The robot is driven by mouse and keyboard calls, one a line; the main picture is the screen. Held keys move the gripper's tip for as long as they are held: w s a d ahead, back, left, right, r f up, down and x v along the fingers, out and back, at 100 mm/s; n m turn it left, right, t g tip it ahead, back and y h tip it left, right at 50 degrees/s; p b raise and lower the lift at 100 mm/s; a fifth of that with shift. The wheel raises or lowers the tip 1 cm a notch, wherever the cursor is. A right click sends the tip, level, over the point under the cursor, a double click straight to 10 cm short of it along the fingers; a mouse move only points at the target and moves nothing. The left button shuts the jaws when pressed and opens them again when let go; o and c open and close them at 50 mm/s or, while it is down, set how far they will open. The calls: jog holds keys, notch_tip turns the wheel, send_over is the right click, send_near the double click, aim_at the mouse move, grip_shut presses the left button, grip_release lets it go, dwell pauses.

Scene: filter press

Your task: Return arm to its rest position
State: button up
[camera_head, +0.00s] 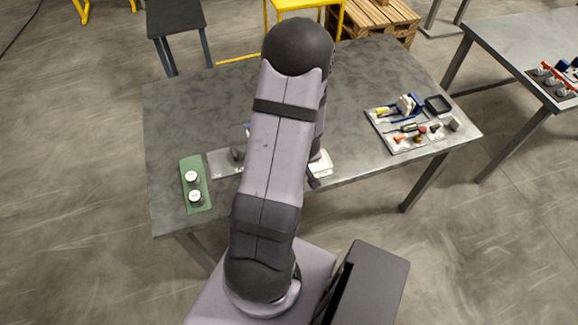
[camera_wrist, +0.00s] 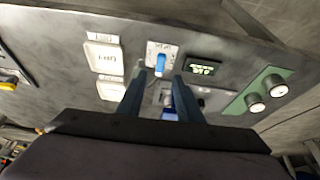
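My gripper (camera_wrist: 158,78) shows in the wrist view with its two fingers apart, pointing over the grey table. I see nothing clamped between the fingertips. A white plate with a blue lever (camera_wrist: 160,64) lies beyond the fingertips. Another small blue part (camera_wrist: 169,103) shows between the fingers, nearer the palm; I cannot tell whether it touches them. In the head view my arm is stretched out over the grey table (camera_head: 370,75), and the arm hides my gripper there.
A green mat (camera_head: 194,171) with two white-topped round pieces lies at the table's left. White trays (camera_wrist: 103,36) lie left of the gripper in the wrist view, and a black display (camera_wrist: 204,67) lies right. A tray of small parts (camera_head: 385,130) sits at the table's right.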

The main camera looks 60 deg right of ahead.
dwell(0.3)
jog(key=s+a+f+g+y, duration=0.2)
jog(key=s+a+g, duration=0.3)
jog(key=s, duration=0.4)
jog(key=s+a+r+m+g+y, duration=0.1)
jog(key=s+a+r+y, duration=0.1)
jog(key=a, duration=0.3)
jog(key=s+a+r+m+y, duration=0.1)
jog(key=a+m+y, duration=0.1)
jog(key=a, duration=0.3)
jog(key=w+a+r+n+t+h, duration=0.1)
jog(key=w+a+r+n, duration=0.5)
jog(key=w+a, duration=0.4)
jog(key=w+a+r+n+t+h, duration=0.1)
jog(key=w+a+r+n, duration=0.4)
jog(key=w+a, duration=0.5)
jog(key=shift+w+a+r+n+t+h+b, duration=0.35)
jog(key=shift+w+r, duration=0.4)
jog(key=shift+r, duration=0.4)
